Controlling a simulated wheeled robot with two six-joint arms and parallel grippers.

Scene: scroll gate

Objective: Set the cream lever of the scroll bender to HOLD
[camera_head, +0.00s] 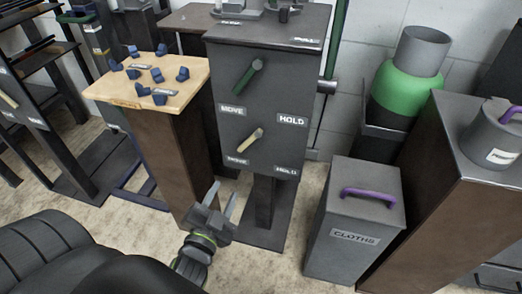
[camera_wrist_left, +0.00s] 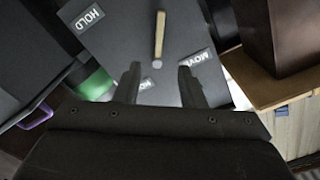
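The scroll bender is a dark grey box (camera_head: 262,95) on a post in the middle of the head view. Its cream lever (camera_head: 249,140) is on the lower front face, slanting from upper right down to lower left, its lower end near the left label, MOVE (camera_head: 236,161). The lower HOLD label (camera_head: 287,171) is to the right. The left wrist view shows the cream lever (camera_wrist_left: 160,35) beyond the fingers. My left gripper (camera_head: 225,198) is open and empty, below and in front of the lever, apart from it. My right gripper is not in view.
A green lever (camera_head: 247,77) sits above the cream one, with its own MOVE and HOLD labels. A wooden-topped stand (camera_head: 150,90) with several blue pieces is to the left. A grey CLOTHS bin (camera_head: 345,240) with a purple handle stands to the right.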

